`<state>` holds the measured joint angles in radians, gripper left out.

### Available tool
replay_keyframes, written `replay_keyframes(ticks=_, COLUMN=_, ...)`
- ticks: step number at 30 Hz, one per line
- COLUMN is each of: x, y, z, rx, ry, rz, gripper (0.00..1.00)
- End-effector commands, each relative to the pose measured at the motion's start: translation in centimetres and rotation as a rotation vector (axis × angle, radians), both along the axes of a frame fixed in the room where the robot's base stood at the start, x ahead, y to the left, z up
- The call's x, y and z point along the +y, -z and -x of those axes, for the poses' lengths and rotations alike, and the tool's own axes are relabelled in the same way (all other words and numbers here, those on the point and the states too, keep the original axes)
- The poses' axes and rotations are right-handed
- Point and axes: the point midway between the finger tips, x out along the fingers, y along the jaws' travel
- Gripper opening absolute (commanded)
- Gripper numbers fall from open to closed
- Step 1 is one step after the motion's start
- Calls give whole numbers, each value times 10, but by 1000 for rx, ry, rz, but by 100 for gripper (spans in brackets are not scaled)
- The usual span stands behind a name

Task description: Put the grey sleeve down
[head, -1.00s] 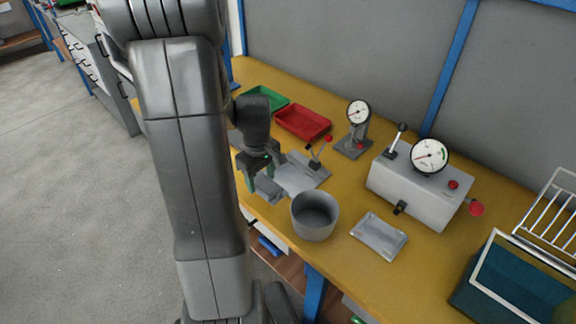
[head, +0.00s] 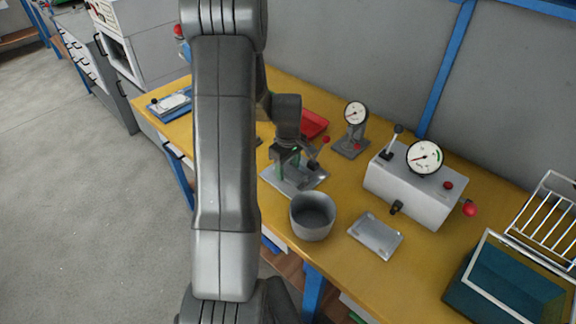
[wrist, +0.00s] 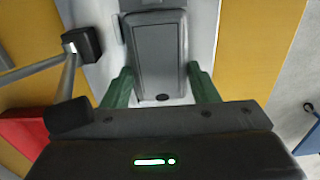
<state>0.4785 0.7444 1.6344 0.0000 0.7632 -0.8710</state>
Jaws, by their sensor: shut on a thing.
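My gripper (head: 287,156) points down over a light grey base plate (head: 277,181) with a lever, on the yellow bench. In the wrist view my gripper (wrist: 161,88) has its two green fingers on either side of a dark grey block-like piece, the grey sleeve (wrist: 158,55), and is shut on it. The sleeve is over the plate, which shows pale (wrist: 201,35) around it. I cannot tell whether the sleeve touches the plate. In the head view the sleeve is mostly hidden by the gripper.
A grey round cup (head: 313,217) and a shallow grey tray (head: 376,236) stand in front and right.

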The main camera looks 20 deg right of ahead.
Motion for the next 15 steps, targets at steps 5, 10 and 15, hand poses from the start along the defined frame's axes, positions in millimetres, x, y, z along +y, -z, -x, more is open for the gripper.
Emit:
replay_keyframes(ticks=5, x=0, y=1, z=0, rx=0, ry=0, rz=0, gripper=27)
replay_keyframes(ticks=10, x=0, y=3, z=0, rx=0, ry=0, rz=0, gripper=68)
replay_keyframes(ticks=15, x=0, y=3, z=0, rx=0, ry=0, rz=0, gripper=76)
